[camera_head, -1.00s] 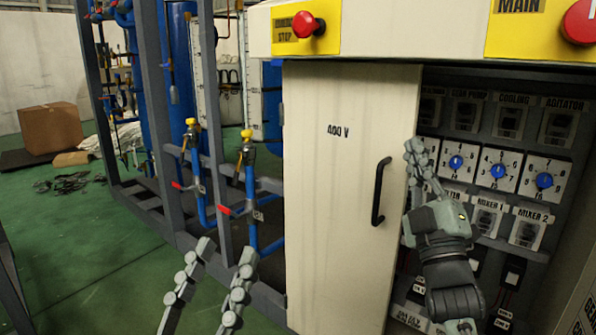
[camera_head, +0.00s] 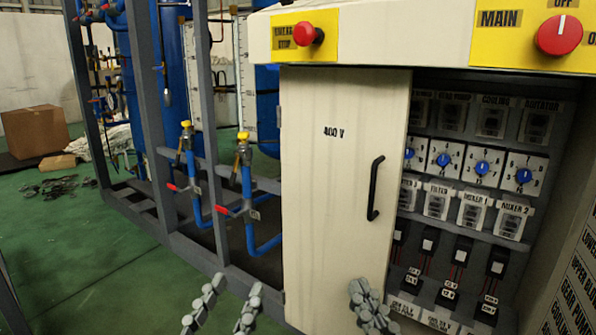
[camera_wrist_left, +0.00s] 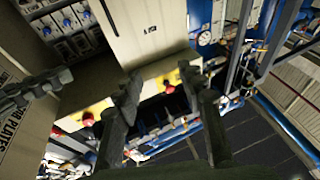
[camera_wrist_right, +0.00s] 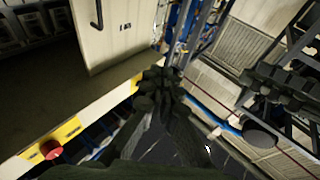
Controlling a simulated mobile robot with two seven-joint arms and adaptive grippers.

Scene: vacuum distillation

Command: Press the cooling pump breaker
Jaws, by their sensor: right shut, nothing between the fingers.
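The cooling pump breaker (camera_head: 491,122) sits in the top row of the open cabinet, under a label reading COOLING. It looks dark in a grey frame, and its switch position is too dim to tell. My right gripper (camera_head: 366,290) is shut and empty, low in front of the cabinet door, well below and left of the breaker. Its closed fingertips (camera_wrist_right: 162,82) also show in the right wrist view. My left gripper (camera_head: 236,290) is open and empty, low and left of the cabinet; its spread fingers (camera_wrist_left: 163,88) show in the left wrist view.
The cream 400 V door (camera_head: 340,220) with its black handle (camera_head: 375,188) covers the cabinet's left part. Blue dials (camera_head: 482,168), more breakers (camera_head: 473,212) and sockets lie below the top row. A red emergency stop (camera_head: 306,34) and main switch (camera_head: 559,35) project above.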

